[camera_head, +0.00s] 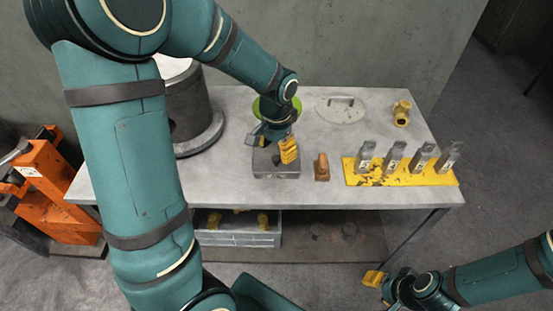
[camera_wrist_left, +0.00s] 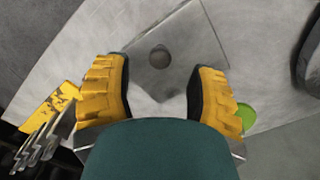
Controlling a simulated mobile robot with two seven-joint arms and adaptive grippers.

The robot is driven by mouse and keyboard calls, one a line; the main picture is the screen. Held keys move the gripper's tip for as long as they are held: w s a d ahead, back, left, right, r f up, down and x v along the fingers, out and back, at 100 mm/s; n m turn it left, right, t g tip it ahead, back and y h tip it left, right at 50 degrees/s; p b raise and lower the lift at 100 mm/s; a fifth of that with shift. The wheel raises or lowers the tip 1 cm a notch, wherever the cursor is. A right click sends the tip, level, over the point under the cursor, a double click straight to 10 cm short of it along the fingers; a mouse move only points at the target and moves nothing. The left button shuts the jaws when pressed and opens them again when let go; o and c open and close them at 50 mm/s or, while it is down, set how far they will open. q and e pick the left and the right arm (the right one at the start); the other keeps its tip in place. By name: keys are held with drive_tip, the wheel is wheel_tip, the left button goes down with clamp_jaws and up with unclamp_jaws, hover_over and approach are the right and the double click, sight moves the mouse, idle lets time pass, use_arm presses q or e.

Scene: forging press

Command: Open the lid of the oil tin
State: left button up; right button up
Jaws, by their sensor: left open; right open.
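The oil tin appears to be the low grey square box (camera_head: 277,172) near the table's front edge. Its flat grey top with a round dark knob (camera_wrist_left: 159,56) shows in the left wrist view. My left gripper (camera_head: 272,145) is over the tin, pointing down and hiding part of its top. In the left wrist view its two yellow fingers (camera_wrist_left: 160,95) are spread wide, with nothing between them; the knob lies just beyond the gap. Whether a finger touches the tin cannot be told. My right gripper (camera_head: 383,284) is open and low at the front right, away from the table.
A wooden-brown block (camera_head: 321,168) stands right of the tin. Several grey upright pieces stand on a yellow plate (camera_head: 420,180). A round lid with a handle (camera_head: 340,108) and a brass fitting (camera_head: 401,113) lie behind. A green round thing (camera_head: 262,108) is behind the gripper.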

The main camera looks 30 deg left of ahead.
sight(276, 158)
use_arm(q)
drive_tip(key=shift+f+b, duration=0.3)
drive_tip(key=shift+f, duration=1.5)
clamp_jaws()
